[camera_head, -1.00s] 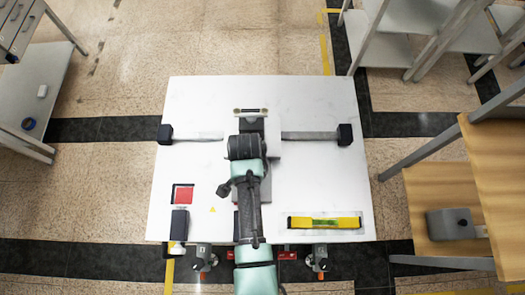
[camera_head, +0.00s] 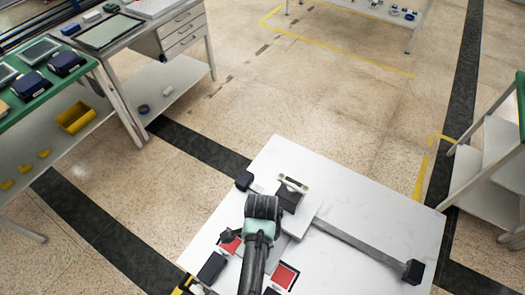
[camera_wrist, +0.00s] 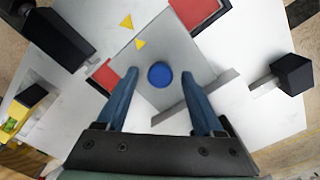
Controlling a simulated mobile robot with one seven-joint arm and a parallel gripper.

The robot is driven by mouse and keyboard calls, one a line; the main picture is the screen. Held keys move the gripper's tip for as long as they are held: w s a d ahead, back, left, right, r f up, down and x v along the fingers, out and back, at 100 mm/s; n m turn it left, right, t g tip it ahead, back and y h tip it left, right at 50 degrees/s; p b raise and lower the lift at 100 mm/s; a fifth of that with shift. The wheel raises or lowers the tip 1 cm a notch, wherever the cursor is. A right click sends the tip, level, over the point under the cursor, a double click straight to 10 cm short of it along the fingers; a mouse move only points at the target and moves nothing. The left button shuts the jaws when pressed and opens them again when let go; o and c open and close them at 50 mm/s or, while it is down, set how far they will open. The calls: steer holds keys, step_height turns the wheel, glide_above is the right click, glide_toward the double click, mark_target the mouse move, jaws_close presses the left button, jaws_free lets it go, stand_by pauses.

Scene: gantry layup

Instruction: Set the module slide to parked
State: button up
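The module slide is a light grey plate (camera_wrist: 184,58) with a round blue knob (camera_wrist: 160,75) on it. A yellow triangle on the plate (camera_wrist: 140,43) sits close to another yellow triangle on the table (camera_wrist: 127,20), nearly in line with it. My gripper (camera_wrist: 162,84) is open in the wrist view, with its blue fingers apart on either side of the knob and none touching it that I can see. In the head view my arm hides the knob and fingers. The carriage (camera_head: 290,200) is near the left end of its rail (camera_head: 360,245).
Black end blocks stand at the rail's left (camera_head: 243,181) and right (camera_head: 413,271). Red squares (camera_head: 230,243) (camera_head: 285,275) and a black box (camera_head: 211,268) lie at the near side. The white table (camera_head: 350,200) is clear behind the rail's right part.

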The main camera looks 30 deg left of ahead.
step_height(320, 180, up, 13)
steer(key=shift+b, duration=0.3)
stand_by(0.5)
